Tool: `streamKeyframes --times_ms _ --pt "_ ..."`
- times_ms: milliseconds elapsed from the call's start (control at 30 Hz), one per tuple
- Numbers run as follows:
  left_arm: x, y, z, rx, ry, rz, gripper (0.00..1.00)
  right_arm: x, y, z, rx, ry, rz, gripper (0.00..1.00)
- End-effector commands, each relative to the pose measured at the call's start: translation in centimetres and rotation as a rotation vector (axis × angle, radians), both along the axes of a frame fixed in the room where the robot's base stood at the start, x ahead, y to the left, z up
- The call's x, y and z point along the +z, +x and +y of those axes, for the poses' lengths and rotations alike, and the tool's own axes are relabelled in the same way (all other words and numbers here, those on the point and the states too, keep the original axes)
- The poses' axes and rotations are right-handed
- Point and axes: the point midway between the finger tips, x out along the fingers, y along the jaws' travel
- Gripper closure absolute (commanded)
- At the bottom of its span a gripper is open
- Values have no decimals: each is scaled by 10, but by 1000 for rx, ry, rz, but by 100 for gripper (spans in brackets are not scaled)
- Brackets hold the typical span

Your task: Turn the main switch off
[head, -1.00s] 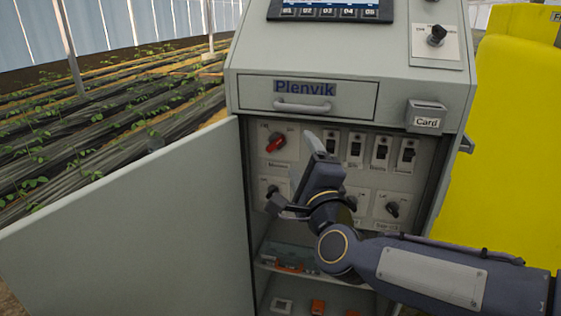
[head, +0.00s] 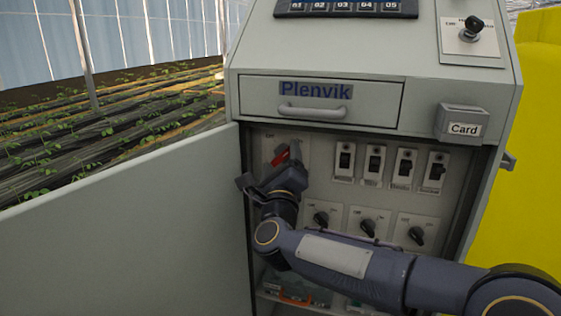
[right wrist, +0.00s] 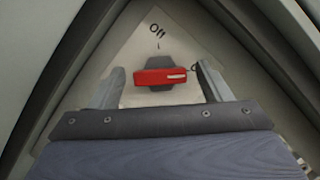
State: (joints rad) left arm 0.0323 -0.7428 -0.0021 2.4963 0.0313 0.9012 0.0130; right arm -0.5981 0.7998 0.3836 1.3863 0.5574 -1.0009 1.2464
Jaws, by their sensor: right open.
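The main switch (head: 279,157) is a red rotary handle on a pale plate at the upper left inside the open cabinet. It also shows in the right wrist view (right wrist: 160,76), where its white mark points right, toward a label mostly hidden by a finger. The word "Off" stands above it there. My right gripper (head: 284,163) is at the switch; its fingers are open, one on either side of the red handle, with gaps showing in the right wrist view (right wrist: 160,84). My left gripper is out of view.
The open cabinet door (head: 130,230) fills the left. Several black toggle switches (head: 375,160) and black rotary knobs (head: 368,227) sit right of and below the main switch. A drawer (head: 365,103) with a handle and a card holder (head: 462,123) are above.

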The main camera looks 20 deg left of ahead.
Motion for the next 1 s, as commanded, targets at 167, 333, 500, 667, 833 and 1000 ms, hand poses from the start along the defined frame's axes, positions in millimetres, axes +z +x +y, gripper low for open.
streamKeyframes --times_ms 167,333,500,667,833,1000 --pt "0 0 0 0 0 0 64 0 2 0 0 -1 0 29" --pt "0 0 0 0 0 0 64 0 2 0 0 -1 0 38" --pt "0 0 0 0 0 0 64 0 2 0 1 -1 0 60" --pt "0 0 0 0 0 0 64 0 1 0 1 -1 0 73" --pt "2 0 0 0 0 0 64 1 1 0 1 -17 0 73" --pt "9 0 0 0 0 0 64 3 2 0 1 -80 2 73"
